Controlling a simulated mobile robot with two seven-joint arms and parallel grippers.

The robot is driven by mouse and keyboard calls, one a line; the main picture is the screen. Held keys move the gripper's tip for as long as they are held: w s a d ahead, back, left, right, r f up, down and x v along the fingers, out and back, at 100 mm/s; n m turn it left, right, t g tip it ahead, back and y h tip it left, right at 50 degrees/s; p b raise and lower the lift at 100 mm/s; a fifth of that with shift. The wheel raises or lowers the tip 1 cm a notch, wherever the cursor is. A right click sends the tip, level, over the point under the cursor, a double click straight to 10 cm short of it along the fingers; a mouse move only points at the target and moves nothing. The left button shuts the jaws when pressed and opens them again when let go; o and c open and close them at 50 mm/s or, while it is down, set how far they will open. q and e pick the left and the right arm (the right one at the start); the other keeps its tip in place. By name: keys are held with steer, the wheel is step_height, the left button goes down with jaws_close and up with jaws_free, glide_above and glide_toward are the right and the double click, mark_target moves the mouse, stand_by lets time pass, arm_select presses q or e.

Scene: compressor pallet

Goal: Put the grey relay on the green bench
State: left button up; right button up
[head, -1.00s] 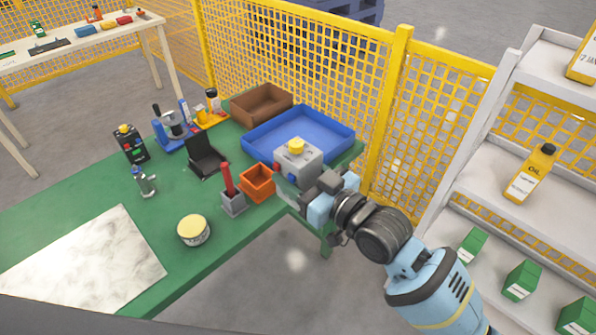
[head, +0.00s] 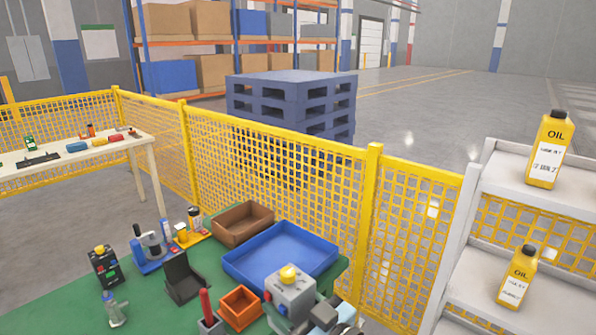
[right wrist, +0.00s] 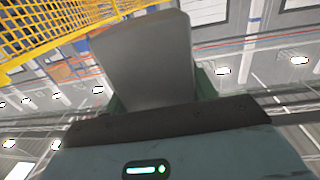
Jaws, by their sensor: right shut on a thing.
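The grey relay (head: 290,295) is a grey box with a yellow knob on top and small red and blue parts on its side. In the head view it is at the lower middle, in front of the blue tray, at the right end of the green bench (head: 62,305). My right gripper (head: 318,314) is shut on it from the right. In the right wrist view the relay (right wrist: 145,60) shows as a plain grey block between the fingers. Whether its underside touches anything is hidden. My left gripper is not in view.
On the bench are a blue tray (head: 280,258), a brown bin (head: 243,223), an orange bin (head: 240,307), a black holder (head: 183,278) and a black box with buttons (head: 104,266). A yellow mesh fence (head: 400,230) stands behind. White shelves (head: 530,195) with oil bottles are at right.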

steer(key=s+d+f+m+t+h, duration=0.1)
steer(key=s+d+m+h, duration=0.1)
steer(key=d, duration=0.5)
steer(key=s+d+f+m+t+h, duration=0.2)
steer(key=s+d+m+h, duration=0.1)
steer(key=d+h, duration=0.3)
steer(key=s+d+f+m+t+h, duration=0.1)
steer(key=d+m+h, duration=0.3)
steer(key=d, duration=0.6)
steer(key=shift+s+d+f+t+h, duration=0.15)
steer(key=shift+s+f+t+h, duration=0.2)
steer(key=shift+s+t, duration=0.35)
steer(key=shift+s, duration=0.1)
